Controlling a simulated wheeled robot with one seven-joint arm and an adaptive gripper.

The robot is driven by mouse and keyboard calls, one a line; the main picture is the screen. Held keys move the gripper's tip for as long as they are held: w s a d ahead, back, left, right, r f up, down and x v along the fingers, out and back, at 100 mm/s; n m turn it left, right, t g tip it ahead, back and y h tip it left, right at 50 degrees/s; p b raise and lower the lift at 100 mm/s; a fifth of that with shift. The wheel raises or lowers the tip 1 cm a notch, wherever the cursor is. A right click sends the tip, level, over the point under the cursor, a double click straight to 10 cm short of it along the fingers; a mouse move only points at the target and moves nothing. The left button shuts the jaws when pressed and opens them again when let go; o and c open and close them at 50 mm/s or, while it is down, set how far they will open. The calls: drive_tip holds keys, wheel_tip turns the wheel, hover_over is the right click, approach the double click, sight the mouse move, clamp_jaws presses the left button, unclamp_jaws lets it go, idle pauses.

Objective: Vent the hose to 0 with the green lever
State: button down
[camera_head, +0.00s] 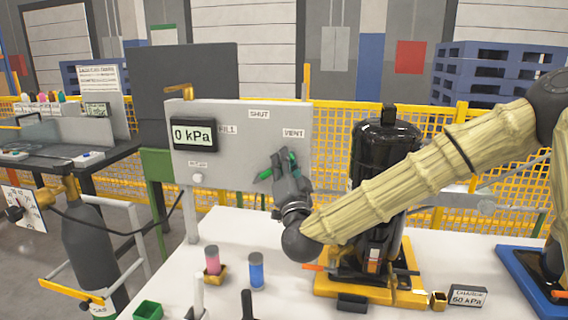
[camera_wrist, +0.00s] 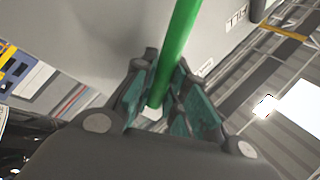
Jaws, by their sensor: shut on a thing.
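The green lever (camera_wrist: 181,32) runs between the fingers of my gripper (camera_wrist: 160,112) in the wrist view. In the head view my gripper (camera_head: 283,165) is shut on the lever at the grey panel (camera_head: 235,163), below the VENT label (camera_head: 293,133). Green shows on both sides of the fingers, and the lever's pivot is hidden. The SHUT label (camera_head: 259,114) is at the panel's top middle, and a partly covered label ending in "ILL" (camera_head: 228,129) is at left. The panel's display (camera_head: 193,135) reads 0 kPa.
A black compressor (camera_head: 385,145) stands on a yellow base right of the panel, behind my arm. A pink cylinder (camera_head: 212,260) and a blue cylinder (camera_head: 256,271) stand on the white table (camera_head: 225,228). A grey gas bottle (camera_head: 91,245) stands left.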

drive_tip(key=c, duration=1.4)
unclamp_jaws()
drive_tip(key=v, duration=1.2)
drive_tip(key=shift+d, duration=0.1)
